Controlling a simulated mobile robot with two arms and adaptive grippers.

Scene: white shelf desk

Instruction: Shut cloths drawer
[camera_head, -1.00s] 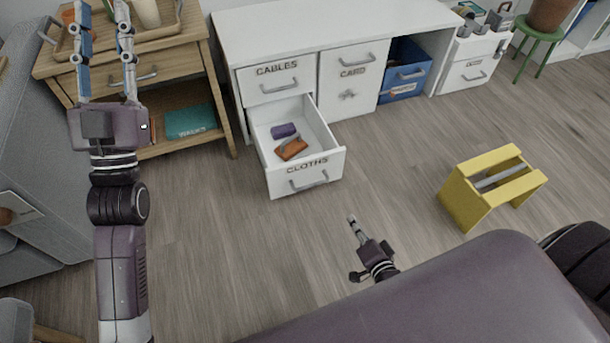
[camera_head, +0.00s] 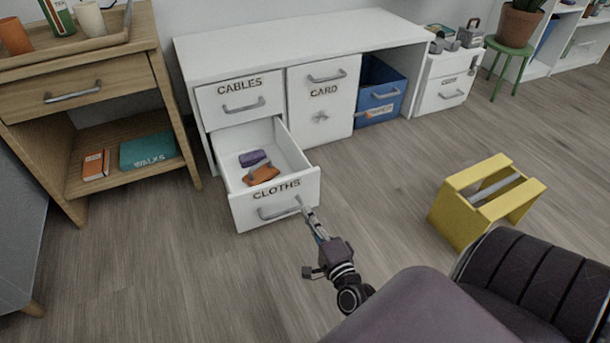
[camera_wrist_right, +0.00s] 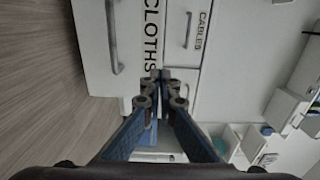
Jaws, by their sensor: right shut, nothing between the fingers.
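The CLOTHS drawer (camera_head: 242,213) is pulled open from the white desk, below the CABLES drawer (camera_head: 240,98). A purple item (camera_head: 252,157) and an orange-brown item (camera_head: 263,175) lie inside it. Its front has a grey bar handle (camera_head: 280,211). My right gripper (camera_head: 304,204) is shut and empty, with its fingertips at the right end of the drawer front, near the handle's end; I cannot tell if they touch. In the right wrist view the shut fingertips (camera_wrist_right: 160,76) overlap the drawer front (camera_wrist_right: 128,40) beside the CLOTHS lettering. My left gripper is out of view.
A yellow stool (camera_head: 470,205) stands on the floor to the right. A wooden side table (camera_head: 150,80) stands left of the desk. A blue bin (camera_head: 381,90) sits in the desk's right bay. The floor before the drawer is clear.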

